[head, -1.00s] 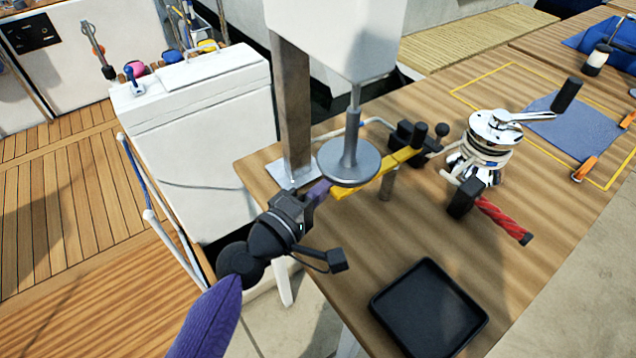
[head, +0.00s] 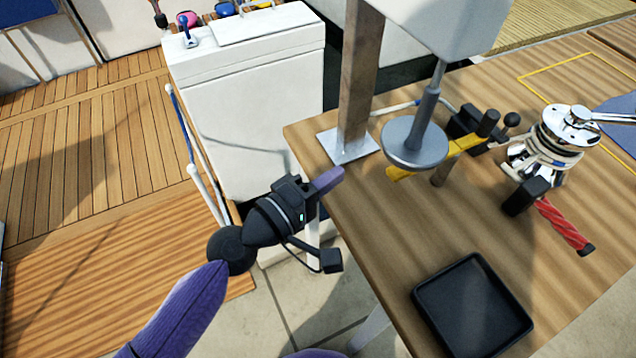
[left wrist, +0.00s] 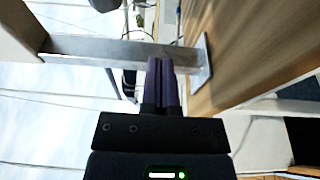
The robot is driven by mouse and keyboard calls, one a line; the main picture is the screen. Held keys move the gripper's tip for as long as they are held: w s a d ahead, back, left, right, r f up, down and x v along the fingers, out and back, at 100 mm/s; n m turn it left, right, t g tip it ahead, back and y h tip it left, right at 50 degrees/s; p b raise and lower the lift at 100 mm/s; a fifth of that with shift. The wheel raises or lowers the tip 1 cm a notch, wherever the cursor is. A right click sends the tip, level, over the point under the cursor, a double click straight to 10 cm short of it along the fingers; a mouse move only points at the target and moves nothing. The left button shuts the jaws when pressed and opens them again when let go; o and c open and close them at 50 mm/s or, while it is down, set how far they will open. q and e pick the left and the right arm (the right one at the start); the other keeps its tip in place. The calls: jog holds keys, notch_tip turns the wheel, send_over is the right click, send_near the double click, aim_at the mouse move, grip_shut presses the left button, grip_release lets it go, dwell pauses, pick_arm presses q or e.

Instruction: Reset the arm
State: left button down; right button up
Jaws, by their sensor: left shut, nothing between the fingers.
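My left gripper (head: 330,180) is at the left edge of the wooden table (head: 400,235) in the head view, in front of the post's base plate. Its purple fingers are together and hold nothing. In the left wrist view the shut fingers (left wrist: 161,82) point toward the metal post (left wrist: 120,50), with the table's edge to the right. My right gripper does not show. A bit of purple at the bottom edge of the head view is too small to tell.
A square post (head: 358,80) on a base plate stands near the table's left corner. Beside it are a grey disc (head: 415,142), a yellow lever (head: 455,147), a chrome winch (head: 560,135) and a red-handled part (head: 563,225). A black tray (head: 472,308) lies in front. A white locker (head: 250,110) stands behind left.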

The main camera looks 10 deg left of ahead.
pick_arm(q)
jog(key=s+a+f+m+g+y, duration=0.1)
jog(key=s+a+f+g+y, duration=0.2)
jog(key=f, duration=0.6)
jog(key=s+a+f+m+g+y, duration=0.1)
jog(key=s+a+f+m+y, duration=0.2)
jog(key=f, duration=0.5)
jog(key=s+a+f+g+y, duration=0.1)
jog(key=s+a+f+y, duration=0.15)
jog(key=a+f, duration=0.45)
jog(key=s+a+f+m+g+y, duration=0.1)
jog(key=s+a+f+m+g, duration=0.1)
jog(key=s, duration=0.8)
jog(key=s+a+f+m+g+y, duration=0.2)
jog(key=s+f+m+g, duration=0.1)
jog(key=s+f, duration=0.4)
jog(key=s+a+f+m+g+y, duration=0.1)
jog(key=s+a+f+m+g, duration=0.1)
jog(key=s, duration=1.1)
notch_tip(320, 180, down, 3)
jog(key=shift+s+f+m+g+p, duration=0.2)
jog(key=shift+s+m+g+p, duration=0.15)
jog(key=shift+m+g, duration=0.5)
jog(key=shift+a, duration=0.1)
